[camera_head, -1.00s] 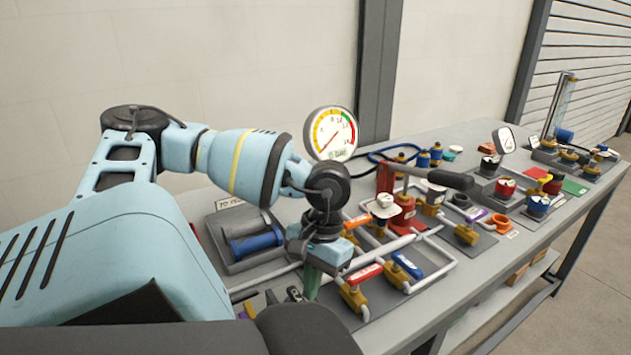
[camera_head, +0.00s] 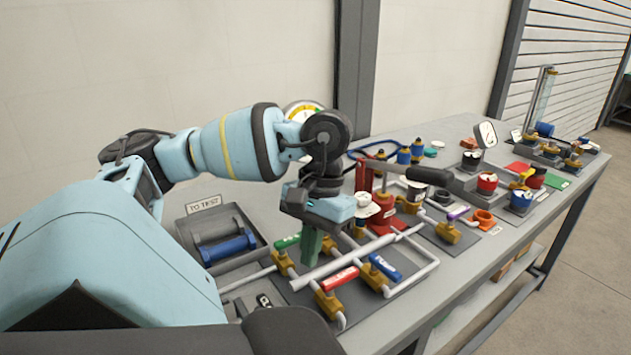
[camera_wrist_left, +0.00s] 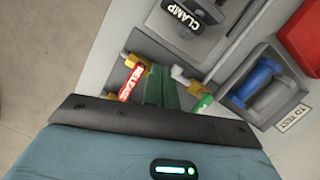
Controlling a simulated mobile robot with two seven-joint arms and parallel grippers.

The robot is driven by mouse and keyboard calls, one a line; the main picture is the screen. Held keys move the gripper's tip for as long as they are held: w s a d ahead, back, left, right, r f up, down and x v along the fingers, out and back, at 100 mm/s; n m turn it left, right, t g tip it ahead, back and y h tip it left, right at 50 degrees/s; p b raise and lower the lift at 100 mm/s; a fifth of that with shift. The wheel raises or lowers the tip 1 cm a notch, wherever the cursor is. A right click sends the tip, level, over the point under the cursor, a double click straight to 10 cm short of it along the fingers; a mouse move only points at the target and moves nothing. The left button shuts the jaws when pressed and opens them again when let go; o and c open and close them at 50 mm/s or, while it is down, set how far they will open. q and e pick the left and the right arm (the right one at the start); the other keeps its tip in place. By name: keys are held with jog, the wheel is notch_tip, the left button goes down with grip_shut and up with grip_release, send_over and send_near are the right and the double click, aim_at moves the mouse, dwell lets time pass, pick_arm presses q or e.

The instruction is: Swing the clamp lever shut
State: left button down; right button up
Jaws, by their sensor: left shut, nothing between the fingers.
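The clamp (camera_head: 264,301) is a small black part low in the head view, partly cut off by my own dark body in front. In the left wrist view a black lever end with the label CLAMP (camera_wrist_left: 183,14) shows at the top edge. My left gripper (camera_head: 311,247) is shut and empty, its green fingers pointing down above the pipework, right of and beyond the clamp. In the left wrist view the fingers (camera_wrist_left: 162,88) are together, apart from the CLAMP lever. The lever's full length and angle are hard to tell. My right gripper is out of view.
A green lever (camera_head: 288,241), a red lever marked RELEASE (camera_wrist_left: 131,82) and a blue lever (camera_head: 384,266) surround the fingers. A grey TO TEST tray (camera_head: 190,222) holds a blue cylinder (camera_head: 228,248). A long dark-handled lever (camera_head: 430,176) stands further right.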

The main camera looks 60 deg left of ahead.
pick_arm(q)
jog(key=p+v, duration=0.1)
jog(key=v, duration=0.2)
jog(key=shift+d+r, duration=0.2)
dwell(0.5)
